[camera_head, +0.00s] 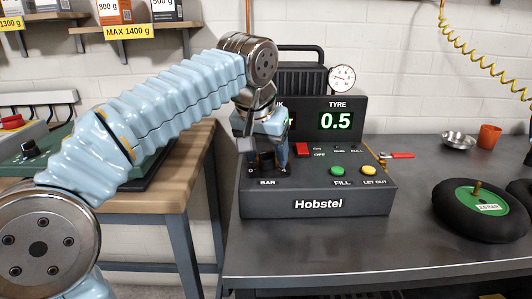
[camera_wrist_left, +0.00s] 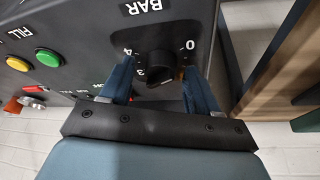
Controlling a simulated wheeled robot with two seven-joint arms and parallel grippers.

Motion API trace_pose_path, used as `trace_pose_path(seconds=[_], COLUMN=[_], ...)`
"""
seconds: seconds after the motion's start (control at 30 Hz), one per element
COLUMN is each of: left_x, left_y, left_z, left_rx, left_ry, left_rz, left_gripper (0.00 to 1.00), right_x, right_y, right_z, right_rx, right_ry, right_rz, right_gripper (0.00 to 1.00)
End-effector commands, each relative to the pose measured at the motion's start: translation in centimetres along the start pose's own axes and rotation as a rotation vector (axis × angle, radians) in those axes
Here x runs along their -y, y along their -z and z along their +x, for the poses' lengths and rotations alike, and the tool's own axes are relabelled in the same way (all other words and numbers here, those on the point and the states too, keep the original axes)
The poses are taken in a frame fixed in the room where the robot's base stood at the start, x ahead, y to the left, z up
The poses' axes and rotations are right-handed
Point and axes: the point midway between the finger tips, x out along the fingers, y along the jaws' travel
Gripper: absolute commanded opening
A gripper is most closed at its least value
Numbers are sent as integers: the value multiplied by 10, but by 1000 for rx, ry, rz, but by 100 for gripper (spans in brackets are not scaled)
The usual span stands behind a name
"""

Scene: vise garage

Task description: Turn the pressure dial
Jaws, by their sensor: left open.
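The pressure dial is a black knob (camera_wrist_left: 160,66) under the BAR label, with numbers around it, in the left wrist view. In the head view the dial (camera_head: 266,160) shows at the left of the dark Hobstel compressor panel (camera_head: 318,205). My left gripper (camera_head: 268,158) points down at the dial. In the left wrist view its two blue fingers (camera_wrist_left: 158,85) stand on either side of the knob, apart from each other. I cannot tell whether they touch it. The TYRE display (camera_head: 336,121) reads 0.5; the other display is mostly hidden by my gripper. My right gripper is not in view.
Green FILL (camera_head: 338,171) and yellow LET OUT (camera_head: 369,170) buttons and a red switch (camera_head: 302,149) sit right of the dial. A black tyre with a green hub (camera_head: 478,196) lies on the bench (camera_head: 330,262) at right. A metal bowl (camera_head: 458,140) and orange cup (camera_head: 489,136) stand behind it.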

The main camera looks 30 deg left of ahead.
Motion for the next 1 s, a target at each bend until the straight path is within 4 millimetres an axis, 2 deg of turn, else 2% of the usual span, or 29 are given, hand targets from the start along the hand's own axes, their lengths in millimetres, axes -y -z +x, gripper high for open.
trace_pose_path(seconds=[0.07,0.4,0.77,1.0], left_x=[0,0,1,2], left_y=[0,0,0,1], left_z=[0,0,-2,-2], left_rx=[0,0,0,0], left_ry=[0,0,-22,-82], left_rz=[0,0,52,197], left_gripper=[60,8,7,7], right_x=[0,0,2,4], right_y=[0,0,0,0], right_z=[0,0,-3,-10], right_rx=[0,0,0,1], right_ry=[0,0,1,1], right_rz=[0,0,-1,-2], right_gripper=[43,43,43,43])
